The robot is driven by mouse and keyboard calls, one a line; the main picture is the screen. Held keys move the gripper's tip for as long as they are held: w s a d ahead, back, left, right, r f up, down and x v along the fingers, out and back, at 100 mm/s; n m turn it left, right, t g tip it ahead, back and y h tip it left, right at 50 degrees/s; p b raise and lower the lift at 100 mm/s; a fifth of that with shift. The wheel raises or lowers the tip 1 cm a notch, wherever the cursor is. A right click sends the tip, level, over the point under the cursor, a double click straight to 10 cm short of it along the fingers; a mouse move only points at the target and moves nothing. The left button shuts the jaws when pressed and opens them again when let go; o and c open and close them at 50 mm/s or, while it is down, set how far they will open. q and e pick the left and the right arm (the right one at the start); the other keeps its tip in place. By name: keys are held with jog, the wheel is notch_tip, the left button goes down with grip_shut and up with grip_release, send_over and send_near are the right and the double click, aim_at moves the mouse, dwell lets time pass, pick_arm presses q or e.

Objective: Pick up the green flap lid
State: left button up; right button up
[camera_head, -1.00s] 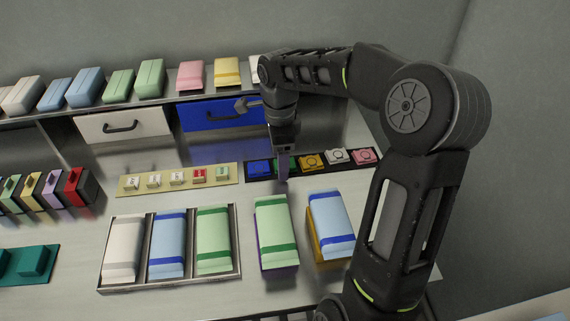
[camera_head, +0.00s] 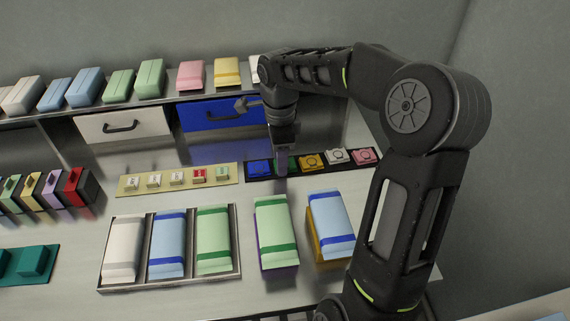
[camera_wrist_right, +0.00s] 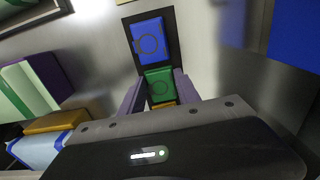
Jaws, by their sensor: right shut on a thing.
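The green flap lid (camera_wrist_right: 159,84) sits in the dark strip of lids, between the blue lid (camera_wrist_right: 148,42) and the orange lid. My right gripper (camera_wrist_right: 158,92) is shut on the green lid, with one finger on each side of it in the right wrist view. In the head view my right gripper (camera_head: 281,170) points down over the strip and hides most of the green lid; only a sliver (camera_head: 293,162) shows. I cannot tell whether the lid is lifted off the strip. My left gripper is not in view.
The orange (camera_head: 312,161), white (camera_head: 336,156) and pink (camera_head: 364,155) lids lie close to the right. The beige strip of small blocks (camera_head: 130,187) is at the left. A metal tray of packs (camera_head: 240,270) and two wrapped packs stand in front.

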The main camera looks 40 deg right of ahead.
jog(key=c, duration=0.3)
notch_tip(320, 180, up, 10)
dwell(0.6)
dwell(0.6)
